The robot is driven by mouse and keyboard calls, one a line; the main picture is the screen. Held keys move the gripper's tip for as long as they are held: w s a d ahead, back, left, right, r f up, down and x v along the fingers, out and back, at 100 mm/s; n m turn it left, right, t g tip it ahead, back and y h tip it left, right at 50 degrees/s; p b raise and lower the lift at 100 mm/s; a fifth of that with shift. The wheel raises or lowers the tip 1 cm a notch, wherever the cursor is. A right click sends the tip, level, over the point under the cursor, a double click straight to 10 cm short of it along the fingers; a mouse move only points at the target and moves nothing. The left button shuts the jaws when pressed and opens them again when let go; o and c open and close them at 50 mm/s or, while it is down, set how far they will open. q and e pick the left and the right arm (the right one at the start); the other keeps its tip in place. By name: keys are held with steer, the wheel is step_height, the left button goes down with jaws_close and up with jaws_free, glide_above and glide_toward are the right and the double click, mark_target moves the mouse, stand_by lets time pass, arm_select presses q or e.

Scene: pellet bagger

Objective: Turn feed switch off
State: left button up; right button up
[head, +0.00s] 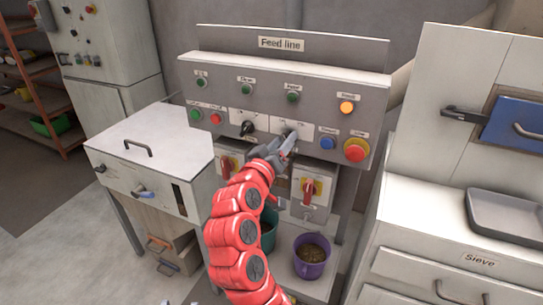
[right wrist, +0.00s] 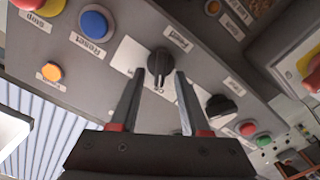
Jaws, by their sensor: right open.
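The control panel (head: 225,95) carries the sign "Feed line" (head: 282,43). Two black rotary switches sit on its pale plates. The left switch (head: 248,127) is clear in the head view; the right one is largely hidden there by my right gripper (head: 286,147). In the right wrist view the right switch (right wrist: 161,64) lies between the tips of my open right gripper (right wrist: 160,76), with a gap visible on each side. Its bar points down in that picture. The other switch (right wrist: 222,107) is beside the right finger. My left gripper is not seen.
A blue Reset button (head: 328,142), a red stop button (head: 356,150) and an orange lamp (head: 347,107) are right of the switches. A red-handled isolator (head: 310,190) is below. A purple bucket (head: 311,258) stands lower down. White cabinets flank the panel.

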steer(key=b+v, duration=0.3)
steer(key=v, duration=1.4)
steer(key=shift+w, duration=0.1)
